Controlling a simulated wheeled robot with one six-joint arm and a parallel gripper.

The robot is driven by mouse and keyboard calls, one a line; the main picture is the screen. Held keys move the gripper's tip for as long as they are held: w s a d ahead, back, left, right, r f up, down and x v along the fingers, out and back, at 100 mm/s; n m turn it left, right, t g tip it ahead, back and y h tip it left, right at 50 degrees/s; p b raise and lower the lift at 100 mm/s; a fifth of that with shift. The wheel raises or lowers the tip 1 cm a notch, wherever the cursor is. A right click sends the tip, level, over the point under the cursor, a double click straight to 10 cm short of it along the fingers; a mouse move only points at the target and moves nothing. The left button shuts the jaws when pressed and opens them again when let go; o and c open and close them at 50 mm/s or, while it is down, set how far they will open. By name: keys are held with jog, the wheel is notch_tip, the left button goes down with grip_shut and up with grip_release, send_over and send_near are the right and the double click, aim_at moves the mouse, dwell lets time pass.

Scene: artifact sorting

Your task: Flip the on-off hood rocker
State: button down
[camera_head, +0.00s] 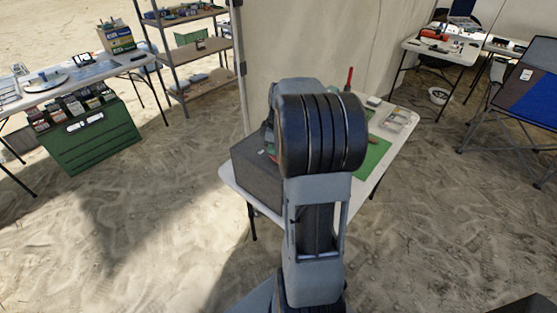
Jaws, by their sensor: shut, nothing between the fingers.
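A dark grey box-shaped unit (252,178), possibly the hood, stands on the left end of the white table (236,190) in front of me. My arm covers its right part. No on-off rocker can be made out on the side that shows. My arm rises through the middle of the view, and my gripper is not visible.
A green mat (374,155), a clear tray (398,118) and an upright red-handled thing (349,80) are on the same table. A green crate (92,138) and shelves (190,55) stand left. A blue folding chair (525,95) stands right. The sandy foreground is clear.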

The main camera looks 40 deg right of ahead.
jog(key=shift+f+b, duration=0.6)
jog(key=shift+f, duration=0.2)
jog(key=shift+r, duration=0.1)
jog(key=shift+r+p, duration=2.7)
jog(key=shift+r, duration=0.8)
